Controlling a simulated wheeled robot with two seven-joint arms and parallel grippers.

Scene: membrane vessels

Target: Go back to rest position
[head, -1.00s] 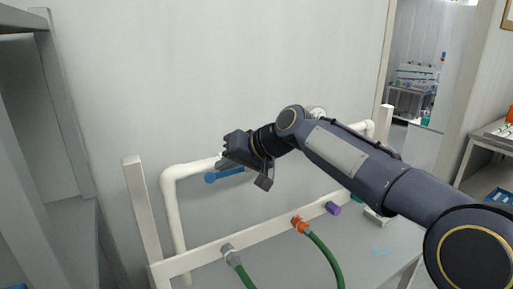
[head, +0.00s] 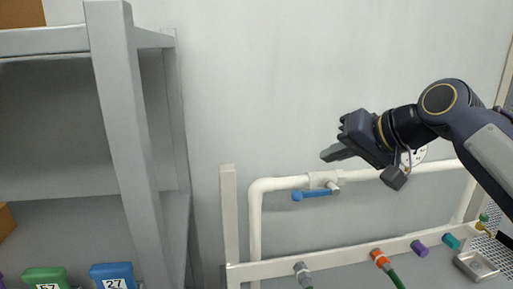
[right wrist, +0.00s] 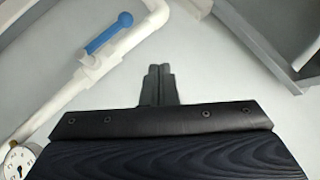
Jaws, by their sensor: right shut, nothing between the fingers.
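My right gripper (head: 326,156) is shut and empty, held in the air in front of the wall, above a blue valve handle (head: 312,194). In the right wrist view its closed fingers (right wrist: 160,72) point up the picture, with the handle (right wrist: 108,34) apart from them at the upper left. The handle lies roughly along the white pipe (head: 280,183). My right arm comes in from the right edge. My left gripper is out of view.
A grey shelf rack (head: 120,110) stands on the left, with a green box (head: 46,278) and a blue box (head: 113,273) low on it. A pressure gauge (head: 418,156) is partly behind my right arm. Hose connectors, including an orange one (head: 380,258), line the white rail (head: 340,262).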

